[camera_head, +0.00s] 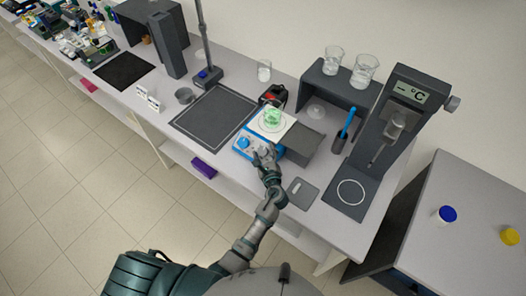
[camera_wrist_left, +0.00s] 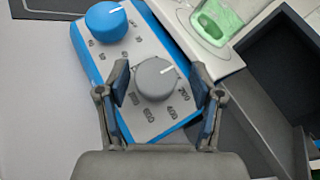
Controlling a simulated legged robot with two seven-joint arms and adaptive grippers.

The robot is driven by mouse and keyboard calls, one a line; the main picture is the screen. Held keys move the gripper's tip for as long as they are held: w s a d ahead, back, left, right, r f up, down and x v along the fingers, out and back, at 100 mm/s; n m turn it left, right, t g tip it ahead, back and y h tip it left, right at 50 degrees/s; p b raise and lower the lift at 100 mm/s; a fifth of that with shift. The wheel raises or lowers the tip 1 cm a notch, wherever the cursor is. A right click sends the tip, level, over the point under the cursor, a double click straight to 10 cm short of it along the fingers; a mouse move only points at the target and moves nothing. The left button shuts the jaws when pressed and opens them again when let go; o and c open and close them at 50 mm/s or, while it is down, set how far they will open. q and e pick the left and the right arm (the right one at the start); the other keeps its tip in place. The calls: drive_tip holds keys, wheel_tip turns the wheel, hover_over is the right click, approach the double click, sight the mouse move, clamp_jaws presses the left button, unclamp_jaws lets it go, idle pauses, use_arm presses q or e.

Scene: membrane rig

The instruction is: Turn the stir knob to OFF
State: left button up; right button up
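The stirrer base (camera_head: 246,147) is white and blue, with a blue knob (camera_wrist_left: 106,21) and a grey knob (camera_wrist_left: 155,79) on its front panel. The grey knob has a white pointer line aimed right and slightly up; printed numbers in the hundreds surround it, so it looks like the stir knob. My left gripper (camera_wrist_left: 159,80) is open, its two fingers on either side of the grey knob with a visible gap on each side. In the head view my left gripper (camera_head: 264,155) is over the panel and hides the grey knob. My right gripper is not in view.
A beaker of green liquid (camera_head: 272,117) stands on the white plate behind the panel. A dark grey box (camera_head: 306,145) is close on the right, with a grey flat tablet (camera_head: 302,193) in front. A dark mat (camera_head: 212,117) lies left.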

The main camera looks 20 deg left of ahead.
use_arm(q)
drive_tip(key=shift+s+d+r, duration=0.1)
drive_tip(key=shift+d+r, duration=0.05)
drive_tip(key=v, duration=1.1)
drive_tip(key=shift+d, duration=0.1)
drive_tip(key=shift+s+d, duration=0.25)
drive_tip(key=shift+s, duration=0.05)
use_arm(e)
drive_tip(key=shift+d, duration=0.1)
use_arm(q)
drive_tip(key=shift+a, duration=0.25)
